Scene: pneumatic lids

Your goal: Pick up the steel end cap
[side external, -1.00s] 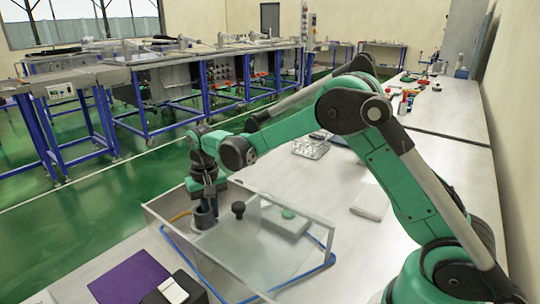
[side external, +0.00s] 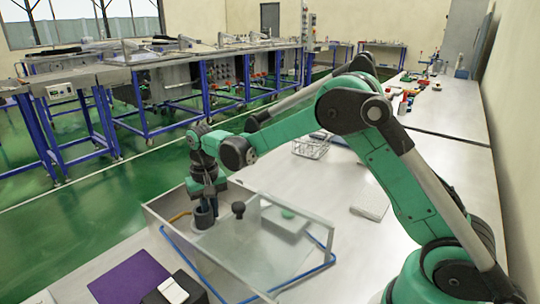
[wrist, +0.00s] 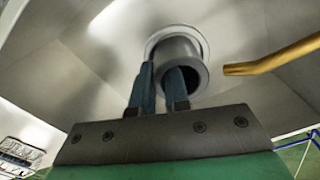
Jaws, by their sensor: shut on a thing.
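The steel end cap (side external: 203,219) is a grey, hollow cylinder standing upright inside the left part of a clear-walled box. In the wrist view the end cap (wrist: 172,48) shows its open mouth and a pale round base behind it. My gripper (side external: 208,203) points down at the cap from above. In the wrist view my gripper (wrist: 161,82) is shut on the cap's wall, with one finger inside the mouth and the other outside on the left. Any gap beneath the cap cannot be told.
A brass-coloured bar (wrist: 275,58) is close to the cap. A purple mat (side external: 130,277) lies in front. Bare bench (side external: 345,183) lies behind the box.

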